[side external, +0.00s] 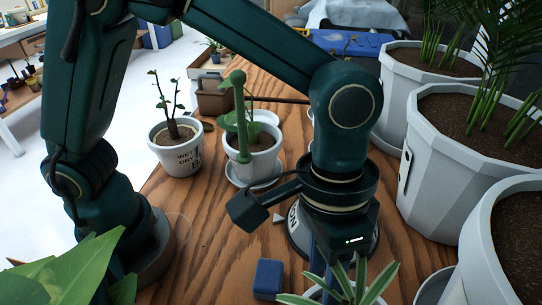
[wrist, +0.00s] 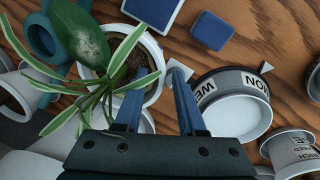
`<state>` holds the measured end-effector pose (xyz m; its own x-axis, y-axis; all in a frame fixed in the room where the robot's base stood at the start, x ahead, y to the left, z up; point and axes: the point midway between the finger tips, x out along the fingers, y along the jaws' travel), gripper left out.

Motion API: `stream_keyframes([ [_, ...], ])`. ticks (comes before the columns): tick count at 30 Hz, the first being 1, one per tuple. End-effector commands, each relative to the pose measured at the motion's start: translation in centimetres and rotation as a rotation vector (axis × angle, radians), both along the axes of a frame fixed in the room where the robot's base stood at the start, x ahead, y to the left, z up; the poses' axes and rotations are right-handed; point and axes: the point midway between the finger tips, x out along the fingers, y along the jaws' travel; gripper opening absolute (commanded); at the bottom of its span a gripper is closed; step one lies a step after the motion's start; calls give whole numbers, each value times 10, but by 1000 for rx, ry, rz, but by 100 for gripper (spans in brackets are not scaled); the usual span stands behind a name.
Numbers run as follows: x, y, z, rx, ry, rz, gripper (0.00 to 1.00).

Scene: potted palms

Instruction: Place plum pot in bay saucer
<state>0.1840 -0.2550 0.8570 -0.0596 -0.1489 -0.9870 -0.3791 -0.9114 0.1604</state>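No label or colour tells me which pot is the plum one or which saucer is the bay one. A white pot with a striped spider plant (side external: 352,287) stands at the front edge of the side view; it also shows in the wrist view (wrist: 150,92). My gripper (side external: 322,275) points down at it. In the wrist view my gripper's blue fingers (wrist: 155,84) are apart, one over the pot's soil and one outside its rim. A leafy plant's white pot (side external: 255,158) stands on a white saucer (side external: 245,182).
A lettered white round vessel (wrist: 235,115) sits beside my right finger, mostly hidden behind my gripper in the side view. A blue block (side external: 268,279) lies in front. Large planters (side external: 445,150) line the right; mid-left wood is clear.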

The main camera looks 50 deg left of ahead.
Motion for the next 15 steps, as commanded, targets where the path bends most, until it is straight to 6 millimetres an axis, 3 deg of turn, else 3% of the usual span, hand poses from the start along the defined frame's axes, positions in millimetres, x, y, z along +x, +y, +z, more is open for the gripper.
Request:
stream_keyframes([
  [4,0,0,0,0,0,0,39],
  [7,0,0,0,0,0,0,1],
  [15,0,0,0,0,0,0,0],
])
